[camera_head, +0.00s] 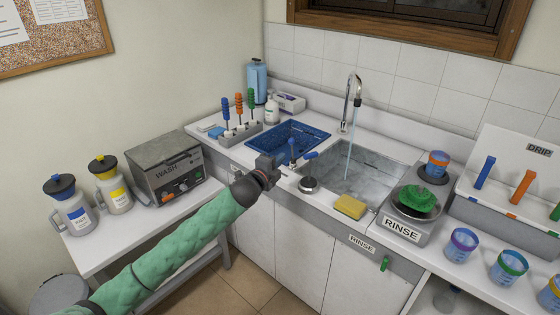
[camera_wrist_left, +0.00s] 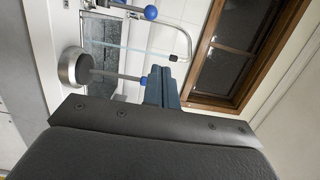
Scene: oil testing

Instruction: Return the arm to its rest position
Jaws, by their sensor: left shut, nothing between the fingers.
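My left arm (camera_head: 180,245), in a green quilted sleeve, reaches in from the lower left in the head view. My left gripper (camera_head: 290,158) is shut and empty in front of the sink counter, near the front corner of the blue tray. In the left wrist view its dark blue fingers (camera_wrist_left: 162,86) are together with nothing between them. A lever with a blue knob (camera_head: 311,155) and a round metal base (camera_head: 309,184) stand close to the right of the gripper. I cannot tell whether the gripper touches them. My right gripper is not in view.
Water runs from the faucet (camera_head: 352,100) into the sink (camera_head: 365,165). A blue tray (camera_head: 320,134), a yellow sponge (camera_head: 350,207) and a RINSE stand (camera_head: 402,228) are on the counter. Cups stand at right.

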